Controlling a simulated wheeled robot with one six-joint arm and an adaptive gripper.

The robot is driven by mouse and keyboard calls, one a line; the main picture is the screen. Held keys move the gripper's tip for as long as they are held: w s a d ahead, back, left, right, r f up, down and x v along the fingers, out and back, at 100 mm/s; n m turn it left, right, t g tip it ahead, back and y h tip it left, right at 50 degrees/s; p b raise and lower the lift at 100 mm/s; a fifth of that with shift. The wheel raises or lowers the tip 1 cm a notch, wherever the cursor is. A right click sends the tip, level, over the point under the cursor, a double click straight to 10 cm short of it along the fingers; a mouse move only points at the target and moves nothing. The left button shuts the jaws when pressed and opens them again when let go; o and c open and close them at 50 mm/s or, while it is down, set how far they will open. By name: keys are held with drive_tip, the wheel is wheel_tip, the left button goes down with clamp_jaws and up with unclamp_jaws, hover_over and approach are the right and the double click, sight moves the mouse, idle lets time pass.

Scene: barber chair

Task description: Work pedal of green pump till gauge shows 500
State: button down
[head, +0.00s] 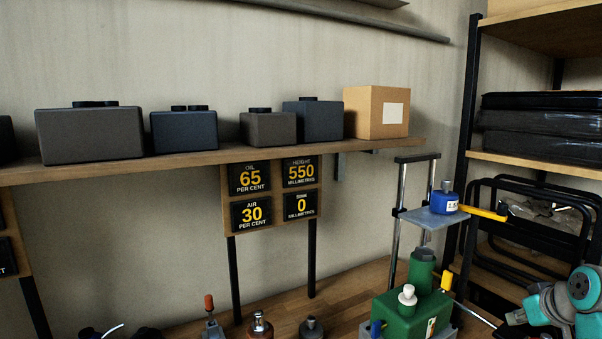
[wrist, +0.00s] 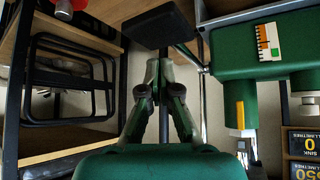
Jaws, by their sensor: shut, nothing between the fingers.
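The green pump (head: 405,317) stands low at the right in the head view; its green body (wrist: 255,60) also fills the upper right of the wrist view. A black pedal pad (wrist: 158,27) on a thin grey lever shows at the top of the wrist view. My gripper (wrist: 160,65) is shut and empty, its fingertips just below the pad in the picture; I cannot tell whether they touch it. The height gauge (head: 301,173) reads 550 millimetres. Above the pump, a grey platform (head: 412,216) carries a blue weight (head: 445,202).
Other gauges read oil 65 percent (head: 250,177), air 30 percent (head: 252,214) and sink 0 (head: 301,205). A yellow handle (head: 484,212) sticks out beside the platform. A black-framed rack (head: 467,130) stands at the right. Boxes line the wooden shelf (head: 205,163).

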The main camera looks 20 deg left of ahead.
drive_tip(key=shift+f, duration=0.2)
idle(0.4)
drive_tip(key=shift+f, duration=1.15)
drive_tip(key=shift+w+a+f, duration=0.1)
drive_tip(key=shift+a+f, duration=0.05)
drive_tip(key=shift+f, duration=1.1)
drive_tip(key=shift+w+a+f, duration=0.1)
drive_tip(key=shift+a+f, duration=0.1)
drive_tip(key=shift+f, duration=1.05)
drive_tip(key=shift+w+a+f, duration=0.1)
drive_tip(key=shift+a+f, duration=0.05)
drive_tip(key=shift+f, duration=1.1)
drive_tip(key=shift+s, duration=0.1)
drive_tip(key=shift+f, duration=0.3)
drive_tip(key=shift+w+a+f, duration=0.15)
drive_tip(key=shift+f, duration=0.2)
drive_tip(key=shift+w+a+f, duration=0.15)
drive_tip(key=shift+f, duration=0.2)
drive_tip(key=shift+a+r, duration=0.1)
drive_tip(key=shift+r, duration=0.05)
